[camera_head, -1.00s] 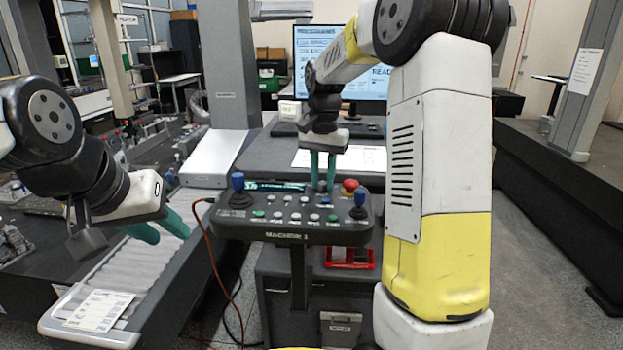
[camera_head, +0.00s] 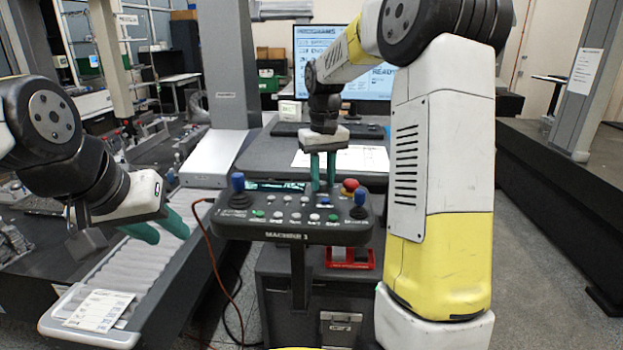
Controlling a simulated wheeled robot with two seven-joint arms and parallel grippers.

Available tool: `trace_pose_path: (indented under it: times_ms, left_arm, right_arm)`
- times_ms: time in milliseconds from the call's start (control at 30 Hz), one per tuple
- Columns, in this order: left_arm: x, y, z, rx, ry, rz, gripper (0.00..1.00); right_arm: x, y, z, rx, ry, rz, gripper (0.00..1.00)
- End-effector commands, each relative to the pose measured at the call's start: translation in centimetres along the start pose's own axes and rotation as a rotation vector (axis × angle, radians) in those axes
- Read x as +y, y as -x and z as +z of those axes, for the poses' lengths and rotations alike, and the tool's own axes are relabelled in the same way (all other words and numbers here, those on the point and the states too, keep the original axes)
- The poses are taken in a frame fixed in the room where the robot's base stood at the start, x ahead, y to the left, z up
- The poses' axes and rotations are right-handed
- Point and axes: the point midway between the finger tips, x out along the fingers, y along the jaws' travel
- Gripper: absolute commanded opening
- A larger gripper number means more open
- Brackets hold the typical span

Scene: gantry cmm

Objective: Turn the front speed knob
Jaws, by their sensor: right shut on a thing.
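The control panel (camera_head: 290,236) is a dark box labelled MACHINE with several small buttons, a blue-topped joystick at each end and a red button (camera_head: 350,185) at its back right. My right gripper (camera_head: 323,187) points down at the back edge of the panel, left of the red button. Its green fingers are shut on a small dark knob, which they mostly hide. My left gripper (camera_head: 165,232) hangs to the left of the panel, over the roller conveyor, with its green fingers apart and nothing seen between them.
An orange cable (camera_head: 211,262) hangs from the panel's left side. A monitor (camera_head: 310,60) and a keyboard stand on the desk behind. A red tray (camera_head: 349,260) lies below.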

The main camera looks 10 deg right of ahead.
Motion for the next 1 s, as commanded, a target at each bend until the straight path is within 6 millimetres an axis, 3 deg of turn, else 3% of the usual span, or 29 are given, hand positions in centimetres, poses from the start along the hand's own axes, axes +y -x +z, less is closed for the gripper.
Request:
trace_pose_path:
  times_ms: [300, 833, 867, 933, 1000]
  left_arm:
    - [0.0, 0.0, 0.0, 0.0, 0.0, 0.0, 0.36]
    - [0.0, 0.0, 0.0, 0.0, 0.0, 0.0, 0.36]
    - [0.0, 0.0, 0.0, 0.0, 0.0, 0.0, 0.36]
    - [0.0, 0.0, 0.0, 0.0, 0.0, 0.0, 0.36]
    - [0.0, 0.0, 0.0, 0.0, 0.0, 0.0, 0.36]
  right_arm:
    - [0.02, 0.12, -0.04, 0.002, 0.121, 0.001, 0.0]
    - [0.02, 0.15, -0.06, 0.003, 0.143, 0.001, 0.0]
    - [0.02, 0.15, -0.06, 0.003, 0.143, 0.001, 0.29]
    - [0.02, 0.13, -0.05, 0.003, 0.143, 0.001, 0.43]
    - [0.01, 0.11, -0.04, 0.002, 0.143, 0.001, 0.47]
